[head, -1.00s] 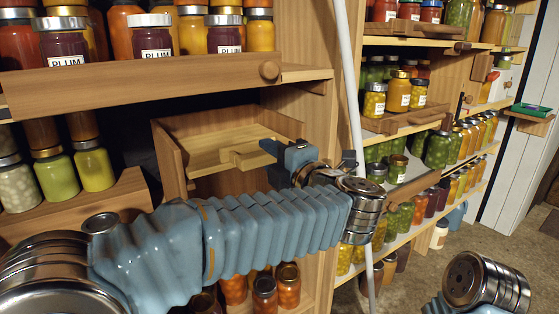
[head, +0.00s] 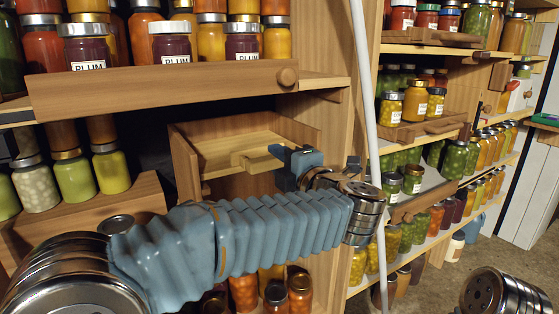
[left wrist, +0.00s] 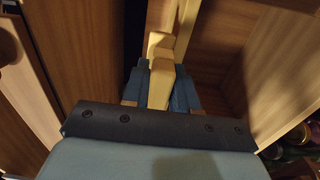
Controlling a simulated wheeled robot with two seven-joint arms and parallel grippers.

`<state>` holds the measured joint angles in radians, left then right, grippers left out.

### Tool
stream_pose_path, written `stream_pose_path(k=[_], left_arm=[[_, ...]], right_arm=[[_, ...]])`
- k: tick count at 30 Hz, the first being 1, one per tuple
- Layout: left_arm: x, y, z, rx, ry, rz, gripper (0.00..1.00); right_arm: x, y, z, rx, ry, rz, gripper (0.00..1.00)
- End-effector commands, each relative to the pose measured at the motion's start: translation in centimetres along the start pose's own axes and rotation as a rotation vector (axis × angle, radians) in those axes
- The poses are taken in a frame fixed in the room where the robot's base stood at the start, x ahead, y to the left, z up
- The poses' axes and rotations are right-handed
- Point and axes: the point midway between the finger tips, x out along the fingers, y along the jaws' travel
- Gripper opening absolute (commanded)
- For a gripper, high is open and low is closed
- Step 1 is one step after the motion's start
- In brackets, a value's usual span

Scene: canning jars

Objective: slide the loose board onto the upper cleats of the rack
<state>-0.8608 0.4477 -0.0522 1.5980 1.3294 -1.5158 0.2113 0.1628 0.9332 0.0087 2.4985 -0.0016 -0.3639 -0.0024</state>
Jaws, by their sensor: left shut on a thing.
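The loose board (head: 226,150) is pale wood with a block handle on its front edge. It lies roughly level inside the open-fronted wooden rack (head: 184,158), between its side walls. My left gripper (head: 282,158) is shut on the board's handle, coming from the right. In the left wrist view the fingers (left wrist: 160,88) close on both sides of the pale handle (left wrist: 159,68). The cleats are hidden, so I cannot tell whether the board rests on them. My right gripper is out of view; only part of my right arm shows at the lower right.
A shelf with a wooden front rail (head: 160,88) and plum jars (head: 171,43) is just above the rack. Green jars (head: 111,168) stand to its left. A white pole (head: 366,100) rises close beside my left wrist. More jar shelves are at the right.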

Motion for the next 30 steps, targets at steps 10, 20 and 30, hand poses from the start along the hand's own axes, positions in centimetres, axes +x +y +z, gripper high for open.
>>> stream_pose_path(k=[10,20,30], left_arm=[[-0.01,-0.50,-0.01,-0.001,0.000,0.001,0.00],[-0.01,-0.55,-0.01,0.000,0.000,0.001,0.57],[-0.60,-0.67,0.07,0.000,-0.002,-0.001,0.57]], right_arm=[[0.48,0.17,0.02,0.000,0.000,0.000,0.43],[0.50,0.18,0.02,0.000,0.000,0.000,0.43],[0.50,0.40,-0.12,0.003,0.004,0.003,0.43]])
